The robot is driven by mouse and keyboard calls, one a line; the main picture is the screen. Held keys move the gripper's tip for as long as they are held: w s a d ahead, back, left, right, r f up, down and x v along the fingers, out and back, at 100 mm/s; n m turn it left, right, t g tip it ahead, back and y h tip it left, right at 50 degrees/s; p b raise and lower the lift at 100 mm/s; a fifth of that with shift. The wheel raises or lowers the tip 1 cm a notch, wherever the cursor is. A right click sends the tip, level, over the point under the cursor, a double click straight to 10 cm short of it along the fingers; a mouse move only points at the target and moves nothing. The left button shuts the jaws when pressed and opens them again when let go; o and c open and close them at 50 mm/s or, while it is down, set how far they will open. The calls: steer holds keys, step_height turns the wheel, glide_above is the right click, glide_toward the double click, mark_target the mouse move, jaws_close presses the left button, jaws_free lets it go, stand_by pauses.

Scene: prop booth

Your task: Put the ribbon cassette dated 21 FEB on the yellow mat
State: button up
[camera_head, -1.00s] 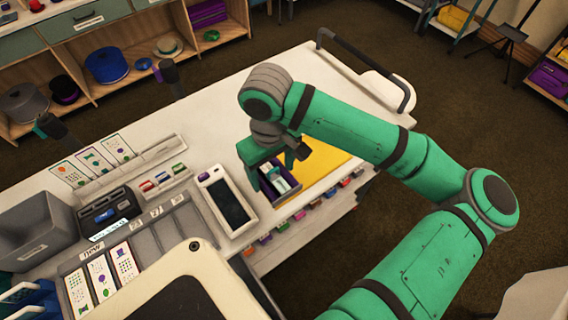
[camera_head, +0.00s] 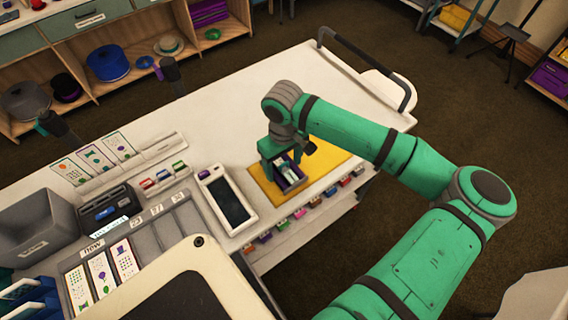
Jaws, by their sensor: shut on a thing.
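A dark purple, open box-like cassette (camera_head: 291,183) with white and teal pieces inside is held over the yellow mat (camera_head: 324,168). Its date is too small to read. My gripper (camera_head: 281,160) is shut on it, with green fingers at its left and back. The cassette's outline falls inside the mat, near its middle. I cannot tell whether it touches the mat or hangs just above it. My arm comes in from the right and hides part of the mat's back edge.
A white handheld device (camera_head: 228,200) with a dark screen lies just left of the mat. A black label printer (camera_head: 108,212), a grey bin (camera_head: 38,232) and picture cards stand further left. Small coloured items line the table's front edge. The white table behind the mat is clear.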

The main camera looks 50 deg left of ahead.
steer(key=shift+s+a, duration=0.25)
steer(key=shift+s, duration=0.05)
steer(key=shift+w+d+f, duration=0.1)
steer(key=shift+d+f, duration=0.1)
steer(key=o, duration=1.2)
steer(key=shift+d, duration=0.1)
steer(key=shift+r, duration=0.1)
step_height(320, 180, up, 12)
steer(key=shift+r, duration=0.1)
steer(key=shift+w, duration=0.1)
